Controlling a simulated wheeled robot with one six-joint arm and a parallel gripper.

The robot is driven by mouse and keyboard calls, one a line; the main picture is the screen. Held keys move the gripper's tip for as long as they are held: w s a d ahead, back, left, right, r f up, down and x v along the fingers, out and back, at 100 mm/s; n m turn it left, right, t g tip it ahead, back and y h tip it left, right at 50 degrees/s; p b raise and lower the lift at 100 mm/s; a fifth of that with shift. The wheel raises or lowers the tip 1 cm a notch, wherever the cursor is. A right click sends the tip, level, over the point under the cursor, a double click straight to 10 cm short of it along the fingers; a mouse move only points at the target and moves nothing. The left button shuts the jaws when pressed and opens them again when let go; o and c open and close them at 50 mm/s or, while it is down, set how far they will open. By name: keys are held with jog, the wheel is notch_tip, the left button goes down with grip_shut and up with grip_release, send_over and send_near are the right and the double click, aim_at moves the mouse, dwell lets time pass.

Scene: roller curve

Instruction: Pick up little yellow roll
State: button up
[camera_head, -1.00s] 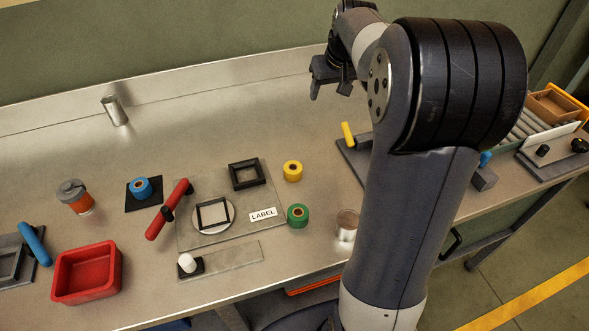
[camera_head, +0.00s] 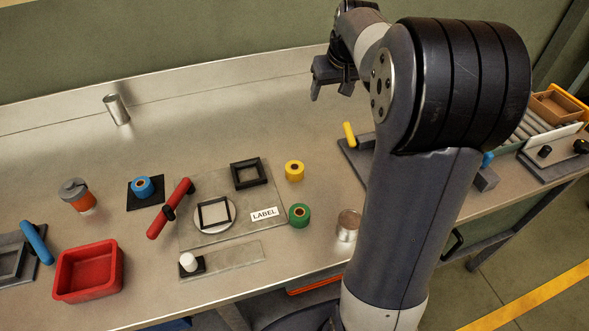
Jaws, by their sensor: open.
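The little yellow roll (camera_head: 294,171) stands on the metal table, just right of the grey plate with the black square frames. It has a brown core in its top. My gripper (camera_head: 331,88) is open and empty. It is raised over the back of the table, above and to the right of the yellow roll in the picture, well apart from it. My arm covers part of the table on the right.
A green roll (camera_head: 299,215) stands close in front of the yellow one, and a metal can (camera_head: 348,225) is to its right. A blue roll (camera_head: 142,187) sits on a black pad. A yellow-handled fixture (camera_head: 350,135) stands right. The table behind the yellow roll is clear.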

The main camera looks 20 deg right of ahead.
jog(key=s+a+f+g+p, duration=0.15)
jog(key=s+a+g, duration=0.25)
jog(key=s+a, duration=0.6)
send_over(295, 167)
jog(key=f, duration=0.4)
jog(key=shift+w+f, duration=0.3)
jog(key=shift+w, duration=0.05)
jog(key=shift+s+f, duration=0.2)
jog(key=shift+f, duration=1.35)
jog(key=shift+s+f, duration=0.15)
jog(key=shift+f, duration=1.4)
jog(key=c, duration=1)
